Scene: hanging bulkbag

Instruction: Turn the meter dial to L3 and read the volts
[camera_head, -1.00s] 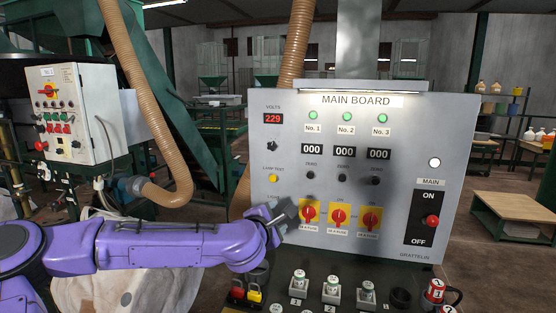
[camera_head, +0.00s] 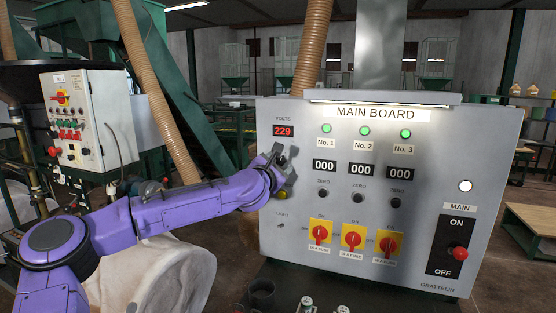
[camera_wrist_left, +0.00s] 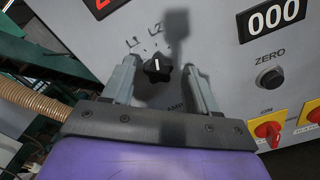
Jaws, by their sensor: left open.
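The volts readout (camera_head: 283,131) on the main board shows red 229. The black meter dial (camera_wrist_left: 157,67) sits below it, with L1 and L2 marks above it in the left wrist view. Its white line points roughly up in that view, toward the L2 side; the L3 mark is not visible. My left gripper (camera_head: 280,160) is at the board just below the readout and hides the dial in the head view. In the left wrist view the open left gripper (camera_wrist_left: 160,65) has one finger on each side of the dial, with gaps showing. My right gripper is not in view.
The main board (camera_head: 432,190) carries counters, black zero knobs, red-on-yellow switches (camera_head: 354,238) and a red main switch (camera_head: 460,254). A yellow button (camera_head: 283,193) lies just below my gripper. A white control box (camera_head: 80,120) stands at the left, near a ribbed hose (camera_head: 150,80).

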